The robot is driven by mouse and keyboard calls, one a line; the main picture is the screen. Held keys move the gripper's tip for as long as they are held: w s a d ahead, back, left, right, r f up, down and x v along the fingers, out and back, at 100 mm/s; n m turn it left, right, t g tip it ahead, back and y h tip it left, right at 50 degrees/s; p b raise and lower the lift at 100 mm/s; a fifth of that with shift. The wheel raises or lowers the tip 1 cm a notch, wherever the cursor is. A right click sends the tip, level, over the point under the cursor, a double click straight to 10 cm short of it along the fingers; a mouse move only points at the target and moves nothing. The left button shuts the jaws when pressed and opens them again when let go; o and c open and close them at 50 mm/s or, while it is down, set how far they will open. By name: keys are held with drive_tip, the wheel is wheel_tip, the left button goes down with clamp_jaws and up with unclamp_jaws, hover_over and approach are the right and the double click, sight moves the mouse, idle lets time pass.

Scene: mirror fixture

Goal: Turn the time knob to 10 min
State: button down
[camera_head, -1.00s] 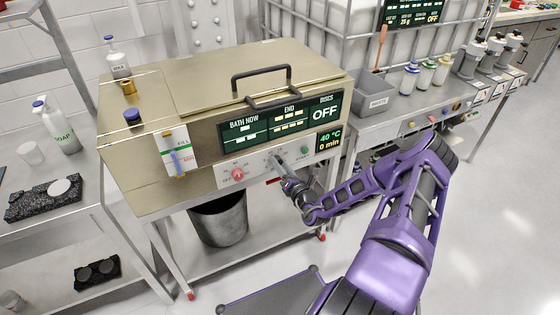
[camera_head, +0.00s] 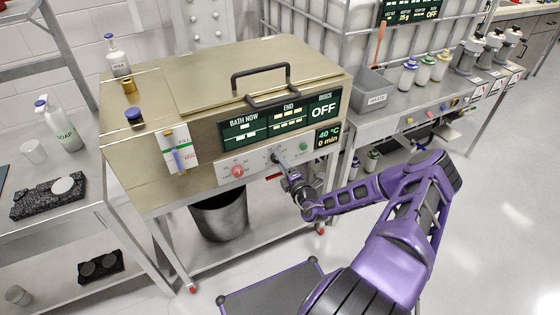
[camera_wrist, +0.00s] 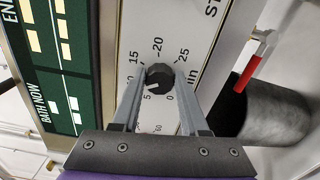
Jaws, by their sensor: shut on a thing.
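The time knob (camera_wrist: 159,77) is a dark round knob on the white control strip, with a pale mark on its face. The mark points toward the side of the dial near the 5. The 0, 5, 15, 20 and 25 labels show around it; the 10 label is largely hidden by a finger. My gripper (camera_wrist: 158,85) is shut on the knob, one finger on each side. In the head view my gripper (camera_head: 279,161) meets the front of the bath machine (camera_head: 150,90), and the knob is mostly hidden there. The small display (camera_head: 328,138) reads 40 °C and 0 min.
A red knob (camera_head: 237,171) sits left of my gripper and a green start button (camera_head: 304,147) to its right. A grey bin (camera_head: 220,217) stands below the machine. A red-handled lever (camera_wrist: 252,72) is near the knob in the wrist view.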

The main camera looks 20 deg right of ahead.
drive_tip(key=shift+m, duration=0.4)
drive_tip(key=shift+c, duration=2.1)
unclamp_jaws()
drive_tip(key=s, duration=1.7)
drive_tip(key=shift+s+d, duration=0.25)
drive_tip(key=shift+d, duration=0.05)
